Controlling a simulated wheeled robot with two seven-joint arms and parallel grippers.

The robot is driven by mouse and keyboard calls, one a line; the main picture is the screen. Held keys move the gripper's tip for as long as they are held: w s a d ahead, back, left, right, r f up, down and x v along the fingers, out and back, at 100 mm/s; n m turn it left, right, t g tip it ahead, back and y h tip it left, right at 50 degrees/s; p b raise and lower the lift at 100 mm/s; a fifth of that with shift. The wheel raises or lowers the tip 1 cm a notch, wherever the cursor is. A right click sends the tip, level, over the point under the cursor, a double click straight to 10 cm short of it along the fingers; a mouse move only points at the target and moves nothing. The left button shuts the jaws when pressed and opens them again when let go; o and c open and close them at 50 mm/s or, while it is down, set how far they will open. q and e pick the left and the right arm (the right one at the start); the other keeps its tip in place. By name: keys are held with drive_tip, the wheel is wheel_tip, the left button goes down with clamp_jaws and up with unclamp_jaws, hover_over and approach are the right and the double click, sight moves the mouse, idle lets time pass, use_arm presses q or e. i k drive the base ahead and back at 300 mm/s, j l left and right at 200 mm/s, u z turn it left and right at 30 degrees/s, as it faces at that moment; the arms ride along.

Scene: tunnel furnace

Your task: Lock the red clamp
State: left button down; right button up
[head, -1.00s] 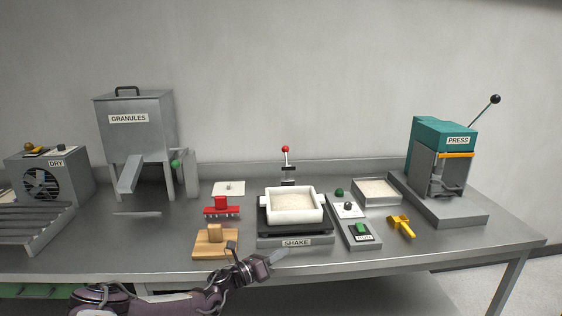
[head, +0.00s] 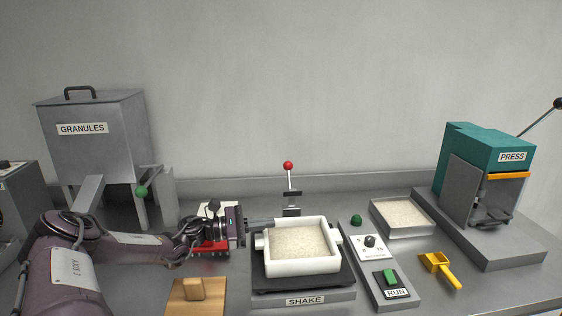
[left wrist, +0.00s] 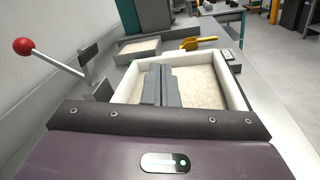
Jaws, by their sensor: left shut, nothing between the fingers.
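The red clamp (head: 288,166) is a red ball on a thin metal lever behind the shaker. Its lever stands nearly upright above a dark bracket. The clamp (left wrist: 25,46) also shows at the left of the left wrist view, with its lever slanting. The white tray (head: 301,266) of pale granules sits on the shaker (head: 305,299) marked SHAKE. My left gripper (head: 271,223) is shut and empty at the tray's back left edge, in front of and below the red ball, not touching it. In the left wrist view its closed fingers (left wrist: 165,72) overlap the tray. My right gripper is not in view.
A red tool (head: 214,247) lies partly hidden behind my left wrist. A wooden block (head: 194,289) is in front of it. A control box with RUN button (head: 391,284), a yellow scoop (head: 441,268) and the press (head: 485,165) are to the right. The granules hopper (head: 95,125) stands left.

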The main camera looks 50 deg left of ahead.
sight(293, 194)
drive_tip(key=i+j, duration=0.2)
drive_tip(key=j, duration=0.15)
drive_tip(key=i+j, duration=0.25)
drive_tip(key=j, duration=0.15)
drive_tip(key=i+j, duration=0.2)
drive_tip(key=j, duration=0.15)
